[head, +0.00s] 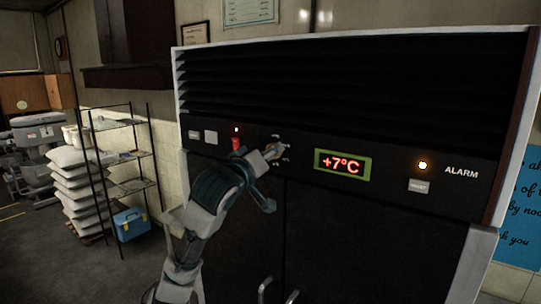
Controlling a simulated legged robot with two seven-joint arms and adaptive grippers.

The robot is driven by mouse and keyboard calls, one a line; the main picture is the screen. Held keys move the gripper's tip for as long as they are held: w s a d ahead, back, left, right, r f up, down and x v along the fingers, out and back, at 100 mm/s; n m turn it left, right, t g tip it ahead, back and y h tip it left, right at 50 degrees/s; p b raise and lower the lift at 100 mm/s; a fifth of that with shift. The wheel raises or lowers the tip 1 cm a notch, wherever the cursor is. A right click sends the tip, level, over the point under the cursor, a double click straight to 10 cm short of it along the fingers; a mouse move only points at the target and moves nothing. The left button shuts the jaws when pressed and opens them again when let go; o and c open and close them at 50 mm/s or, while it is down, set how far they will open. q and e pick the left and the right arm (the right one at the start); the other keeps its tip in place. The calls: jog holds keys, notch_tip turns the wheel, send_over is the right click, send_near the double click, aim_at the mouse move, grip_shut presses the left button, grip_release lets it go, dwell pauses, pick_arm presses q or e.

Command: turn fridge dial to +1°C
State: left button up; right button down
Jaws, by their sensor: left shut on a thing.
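The fridge (380,240) fills the right of the head view, with a dark control panel below a slatted vent. Its red display (343,164) reads +7°C. My left gripper (272,153) is at the panel, left of the display, shut on the dial (279,150). The gripper hides most of the dial, so I cannot tell where its pointer stands. My right gripper is not in view.
A lit alarm lamp (422,165) and a grey button (418,186) are right of the display. A red switch (236,144) is just left of my gripper. Two door handles (292,296) are below. A shelf rack (122,150) stands at the left.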

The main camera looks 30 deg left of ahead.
pick_arm(q)
jog(key=m, duration=0.4)
jog(key=m+h, duration=0.1)
jog(key=m, duration=0.4)
jog(key=shift+a+f+t, duration=0.1)
jog(key=shift+f+t, duration=0.05)
jog(key=shift+t, duration=0.25)
jog(key=m+h, duration=0.1)
jog(key=m, duration=0.4)
jog(key=shift+f, duration=0.1)
jog(key=m+h, duration=0.1)
jog(key=m, duration=0.4)
jog(key=shift+w+f, duration=0.1)
jog(key=m+h, duration=0.1)
jog(key=m, duration=0.3)
jog(key=shift+f, duration=0.1)
jog(key=m+g, duration=0.1)
jog(key=m, duration=0.3)
jog(key=shift+m+h, duration=0.3)
jog(key=m, duration=0.5)
jog(key=shift+m+g, duration=0.4)
jog(key=shift+s+m, duration=0.25)
jog(key=shift+m, duration=0.45)
jog(key=shift+c, duration=0.2)
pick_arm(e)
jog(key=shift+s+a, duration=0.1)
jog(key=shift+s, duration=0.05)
pick_arm(q)
jog(key=shift+r, duration=0.2)
